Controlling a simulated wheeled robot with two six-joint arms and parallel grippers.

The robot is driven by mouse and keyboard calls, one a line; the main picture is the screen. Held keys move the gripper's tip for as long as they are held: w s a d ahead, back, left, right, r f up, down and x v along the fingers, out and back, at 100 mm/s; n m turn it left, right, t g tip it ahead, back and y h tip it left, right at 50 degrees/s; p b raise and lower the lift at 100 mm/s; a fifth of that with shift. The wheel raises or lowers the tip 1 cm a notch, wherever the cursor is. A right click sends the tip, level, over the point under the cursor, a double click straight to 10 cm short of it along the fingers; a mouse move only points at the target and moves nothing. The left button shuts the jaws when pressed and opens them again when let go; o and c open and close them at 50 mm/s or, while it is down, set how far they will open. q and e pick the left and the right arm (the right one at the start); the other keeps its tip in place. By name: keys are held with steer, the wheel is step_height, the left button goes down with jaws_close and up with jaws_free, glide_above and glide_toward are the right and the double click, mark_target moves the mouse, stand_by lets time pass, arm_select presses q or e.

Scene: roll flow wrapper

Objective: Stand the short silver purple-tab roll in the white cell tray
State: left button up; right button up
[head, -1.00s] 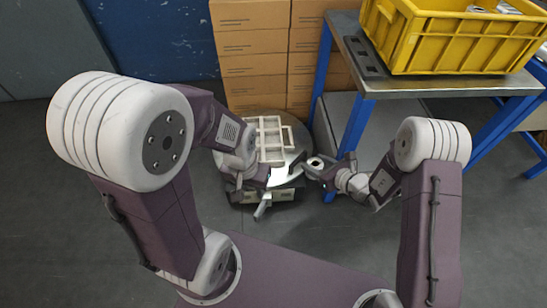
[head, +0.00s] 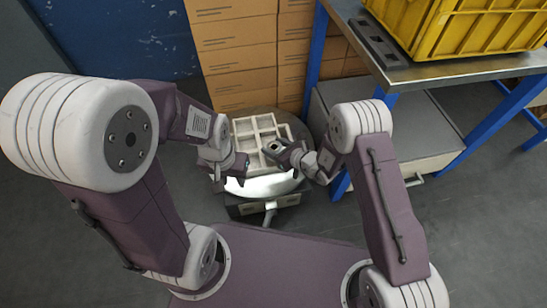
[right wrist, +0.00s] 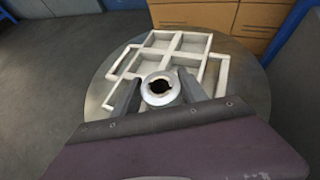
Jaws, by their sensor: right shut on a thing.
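The white cell tray (head: 256,133) lies on a round table, and its cells also show in the right wrist view (right wrist: 206,47). My right gripper (head: 274,150) is shut on a short roll with a pale end and a dark hollow core, seen end-on in the right wrist view (right wrist: 161,88). The roll is held at the near right part of the tray, in front of the cells; its height above the tray is unclear. No purple tab shows. My left gripper (head: 241,172) is at the tray's near left side; its fingers are too small to read.
The round table (right wrist: 245,97) has bare room around the tray. Stacked cardboard boxes (head: 235,50) stand behind it. A metal-topped bench with blue legs (head: 440,72) and a yellow crate (head: 470,30) stands at the right, above a grey cabinet (head: 420,130).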

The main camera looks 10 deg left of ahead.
step_height(320, 180, down, 4)
steer(key=b, duration=0.3)
steer(key=shift+r+p, duration=0.3)
steer(key=shift+f, duration=0.1)
steer(key=o, duration=1.5)
